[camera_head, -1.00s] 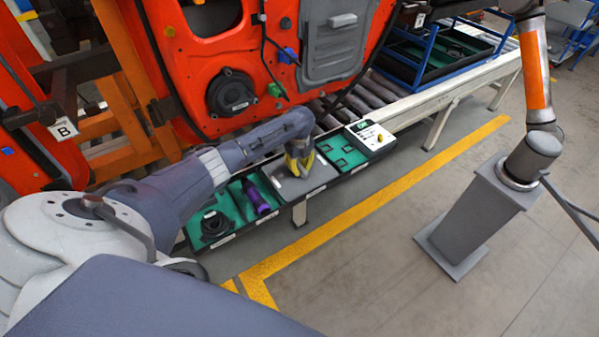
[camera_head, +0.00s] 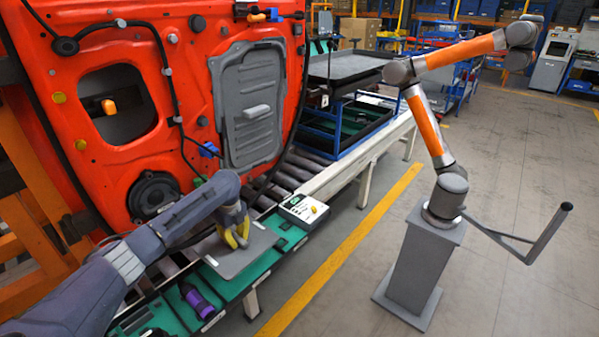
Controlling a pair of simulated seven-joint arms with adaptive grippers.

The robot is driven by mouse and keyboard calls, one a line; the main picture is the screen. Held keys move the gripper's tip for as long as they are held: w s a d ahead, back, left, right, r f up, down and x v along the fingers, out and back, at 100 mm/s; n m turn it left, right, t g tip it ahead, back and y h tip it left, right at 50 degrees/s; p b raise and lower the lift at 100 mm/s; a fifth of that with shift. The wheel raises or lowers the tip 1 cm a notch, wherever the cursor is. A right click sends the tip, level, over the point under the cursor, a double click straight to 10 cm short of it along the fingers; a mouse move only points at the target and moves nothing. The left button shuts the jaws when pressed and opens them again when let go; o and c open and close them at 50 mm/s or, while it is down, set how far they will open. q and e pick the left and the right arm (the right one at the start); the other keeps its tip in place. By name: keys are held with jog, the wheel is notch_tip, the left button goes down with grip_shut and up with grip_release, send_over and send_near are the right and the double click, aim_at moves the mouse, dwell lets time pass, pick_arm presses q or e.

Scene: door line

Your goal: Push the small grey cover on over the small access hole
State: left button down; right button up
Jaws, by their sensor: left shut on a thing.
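The small grey cover (camera_head: 232,261) is a flat dark-grey plate. My left gripper (camera_head: 237,241), with yellow fingertips, is shut on its upper side and holds it above the row of green trays. The red-orange door (camera_head: 75,185) stands behind. An open dark hole (camera_head: 125,122) shows in its left part, up and left of my gripper and apart from the cover. I take this as the access hole. A larger grey cover (camera_head: 247,130) sits on the door to the right of it. My right gripper is not in view.
A purple tool (camera_head: 197,300) lies in a green tray (camera_head: 235,287). A round black speaker (camera_head: 153,194) is on the door. An orange-grey robot arm (camera_head: 425,122) stands on a pedestal at right, over open floor.

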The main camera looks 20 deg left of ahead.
aim_at(260, 245)
pick_arm(q)
jog(key=n, duration=0.2)
jog(key=shift+d+r+n, duration=0.1)
jog(key=shift+r+n, duration=0.1)
jog(key=shift+n, duration=0.1)
jog(key=shift+d+r+n, duration=0.15)
jog(key=shift+d+n, duration=0.3)
jog(key=shift+n, duration=0.75)
jog(key=d+n, duration=0.3)
jog(key=s+d+r+n, duration=0.1)
jog(key=d+n, duration=0.1)
jog(key=d, duration=0.1)
jog(key=s+d+r+n, duration=0.1)
jog(key=d+n, duration=0.2)
jog(key=shift+s+n, duration=0.25)
jog(key=shift+n, duration=0.05)
jog(key=s+d+r+n, duration=0.5)
jog(key=s+d+n, duration=0.1)
jog(key=d, duration=0.3)
jog(key=s+r+n, duration=0.3)
jog(key=s+r, duration=0.5)
jog(key=s, duration=0.3)
jog(key=shift+d+r, duration=0.2)
jog(key=shift+r, duration=0.05)
jog(key=shift+s+a+f, duration=0.1)
jog(key=shift+s+f, duration=0.05)
